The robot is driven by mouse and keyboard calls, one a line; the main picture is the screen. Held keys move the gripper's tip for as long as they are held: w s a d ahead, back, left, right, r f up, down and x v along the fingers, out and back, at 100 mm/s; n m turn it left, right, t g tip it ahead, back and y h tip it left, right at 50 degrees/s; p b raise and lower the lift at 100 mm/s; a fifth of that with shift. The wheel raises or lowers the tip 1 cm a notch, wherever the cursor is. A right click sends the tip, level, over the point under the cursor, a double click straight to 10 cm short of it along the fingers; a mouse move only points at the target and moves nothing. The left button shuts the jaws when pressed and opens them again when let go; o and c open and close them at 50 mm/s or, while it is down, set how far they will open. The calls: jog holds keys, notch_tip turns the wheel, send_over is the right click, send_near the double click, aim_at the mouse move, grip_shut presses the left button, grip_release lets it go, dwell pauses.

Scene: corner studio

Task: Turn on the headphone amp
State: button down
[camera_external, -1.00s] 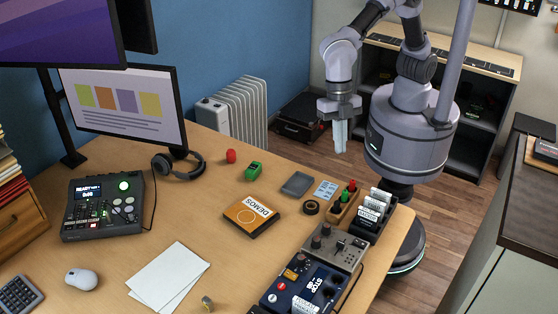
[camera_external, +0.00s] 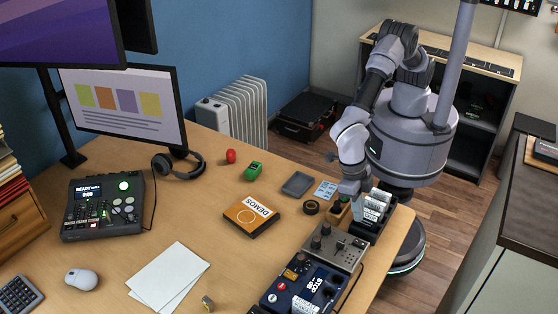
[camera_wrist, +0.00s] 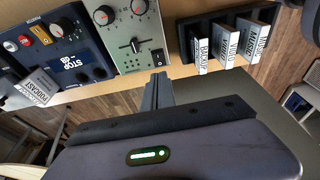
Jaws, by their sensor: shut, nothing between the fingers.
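A grey box with knobs, a slider and a small dark switch, which looks like the headphone amp (camera_external: 334,247), sits near the desk's right edge. It also shows at the top of the wrist view (camera_wrist: 141,30), with its switch (camera_wrist: 158,57) at the lower right corner of its face. My gripper (camera_wrist: 158,77) is shut and empty. In the wrist view its fingertips appear just below the switch; whether they touch the box cannot be told. In the external view my wrist is over the desk's right edge beyond the box, and my fingertips are not clear.
A navy device with a screen (camera_external: 302,285) stands directly beside the amp. A black rack of labelled cards (camera_wrist: 212,45) stands on its other side.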

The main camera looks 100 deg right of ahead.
aim_at(356, 240)
jog(key=b+x, duration=0.1)
jog(key=x, duration=0.3)
jog(key=b+x, duration=0.1)
jog(key=x, duration=0.2)
jog(key=shift+w+d+f+b, duration=0.15)
jog(key=shift+w+d+b, duration=0.15)
jog(key=shift+w+b, duration=0.05)
jog(key=shift+w+d+f, duration=0.1)
jog(key=shift+f, duration=0.55)
jog(key=shift+d+f, duration=0.1)
jog(key=shift+f, duration=0.25)
jog(key=shift+s+a+r, duration=0.35)
jog(key=shift+s+a, duration=0.1)
jog(key=shift+a, duration=0.1)
jog(key=shift+r, duration=0.15)
